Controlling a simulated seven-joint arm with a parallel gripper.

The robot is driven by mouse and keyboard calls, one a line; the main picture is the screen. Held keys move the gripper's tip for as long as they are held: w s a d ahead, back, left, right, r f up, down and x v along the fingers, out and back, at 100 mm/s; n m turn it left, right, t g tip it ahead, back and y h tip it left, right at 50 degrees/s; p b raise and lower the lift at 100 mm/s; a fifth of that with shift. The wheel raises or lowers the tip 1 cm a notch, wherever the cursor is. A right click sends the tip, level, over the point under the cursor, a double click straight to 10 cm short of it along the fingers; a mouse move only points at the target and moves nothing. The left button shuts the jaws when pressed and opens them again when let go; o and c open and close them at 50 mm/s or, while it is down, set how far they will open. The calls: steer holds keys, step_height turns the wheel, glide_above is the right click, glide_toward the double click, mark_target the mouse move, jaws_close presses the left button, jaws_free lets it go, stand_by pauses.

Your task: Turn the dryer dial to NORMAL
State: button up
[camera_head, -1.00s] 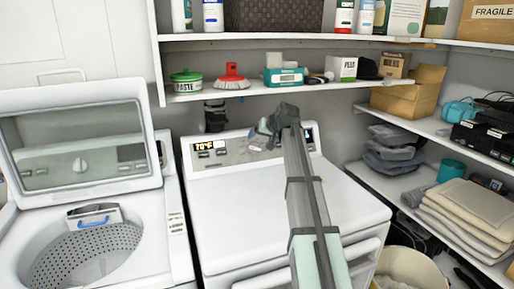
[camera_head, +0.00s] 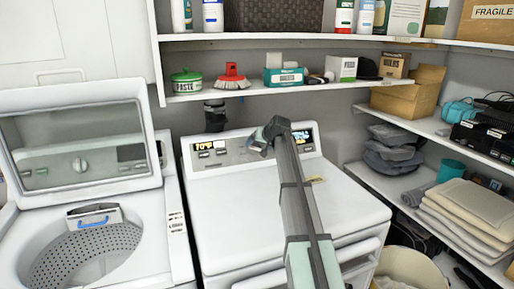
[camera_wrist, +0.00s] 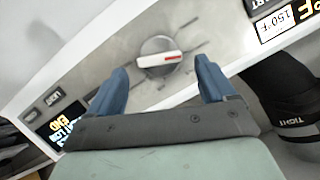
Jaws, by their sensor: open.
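The dryer (camera_head: 265,215) is the white machine right of the open washer. Its dial (camera_wrist: 160,52) shows in the wrist view as a round silver knob with a pale pointer bar marked red, lying nearly level in the picture. Marks surround it on the grey panel, but I cannot read NORMAL. In the head view my gripper hides the dial. My gripper (camera_wrist: 162,68) is open, with its two blue fingers apart, one towards each side of the knob. I cannot tell whether they touch it. In the head view my gripper (camera_head: 264,138) is at the dryer's panel.
A black cylinder (camera_wrist: 285,100) stands beside the panel.

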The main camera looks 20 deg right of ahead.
mark_target(254, 149)
steer(key=shift+x, duration=1.2)
steer(key=c, duration=1.1)
steer(key=shift+o, duration=0.2)
steer(key=n+h, duration=0.1)
steer(key=n, duration=0.3)
steer(key=shift+a+h, duration=0.3)
steer(key=shift+h, duration=0.1)
steer(key=shift+a+n+h, duration=0.1)
steer(key=shift+n+h, duration=0.6)
steer(key=shift+n, duration=0.9)
